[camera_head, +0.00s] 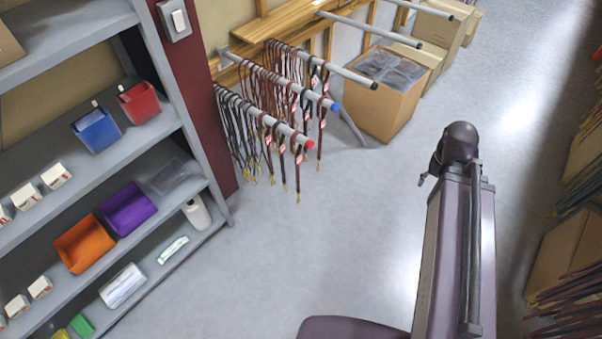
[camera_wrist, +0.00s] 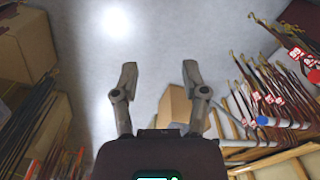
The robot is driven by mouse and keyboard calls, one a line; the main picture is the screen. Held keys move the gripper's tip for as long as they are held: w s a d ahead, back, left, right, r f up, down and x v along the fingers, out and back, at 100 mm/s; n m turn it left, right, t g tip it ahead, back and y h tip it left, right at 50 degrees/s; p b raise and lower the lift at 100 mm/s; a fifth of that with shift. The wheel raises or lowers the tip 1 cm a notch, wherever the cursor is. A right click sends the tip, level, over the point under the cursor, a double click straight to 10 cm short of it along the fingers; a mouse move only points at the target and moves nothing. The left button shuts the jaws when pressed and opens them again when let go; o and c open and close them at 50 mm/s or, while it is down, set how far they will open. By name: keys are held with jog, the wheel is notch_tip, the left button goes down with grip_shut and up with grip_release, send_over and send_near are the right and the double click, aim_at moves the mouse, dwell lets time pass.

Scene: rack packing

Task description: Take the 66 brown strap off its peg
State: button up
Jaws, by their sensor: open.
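Brown and dark straps hang in rows on grey wall pegs, with brown ones towards the peg ends (camera_head: 322,112). One peg has a red cap (camera_head: 309,144), one a blue cap (camera_head: 336,107), which also shows in the wrist view (camera_wrist: 262,121). Small red-and-white tags (camera_wrist: 297,53) hang on some straps; I cannot read a 66 on any, so the 66 strap cannot be told apart. My gripper (camera_wrist: 158,72) is open and empty, fingers spread over bare floor, with the straps apart to its right in the wrist view. In the head view my arm stands right of the pegs; its fingers cannot be made out there.
A grey shelf (camera_head: 205,184) with coloured bins stands left of the pegs. An open cardboard box (camera_head: 392,112) stands on the floor behind them. Cardboard and bundled straps (camera_head: 565,255) line the right edge. The grey floor (camera_head: 340,235) between is clear.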

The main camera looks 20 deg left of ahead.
jog(key=shift+o, duration=0.2)
jog(key=shift+o, duration=0.4)
jog(key=w+a+f+m+t+h+b, duration=0.1)
jog(key=w+a+f+t+h+b, duration=0.2)
jog(key=a+f+b, duration=0.8)
jog(key=w+a+f+m+t+h+b, duration=0.15)
jog(key=w+a+f+b, duration=0.45)
jog(key=a+f+b, duration=0.6)
jog(key=s+a+f+t+b, duration=0.1)
jog(key=a+f+t+b, duration=0.1)
jog(key=a+b, duration=0.5)
jog(key=s+a+f+m+t+b, duration=0.1)
jog(key=s+a+f+t+b, duration=0.1)
jog(key=a+f+b, duration=0.3)
jog(key=s+a+f+m+t+b, duration=0.1)
jog(key=a+f+t+b, duration=0.3)
jog(key=a+b, duration=0.6)
jog(key=a, duration=0.3)
jog(key=shift+s+a+b, duration=0.3)
jog(key=shift+s+b, duration=0.05)
jog(key=shift+f+h, duration=0.1)
jog(key=shift+h, duration=0.15)
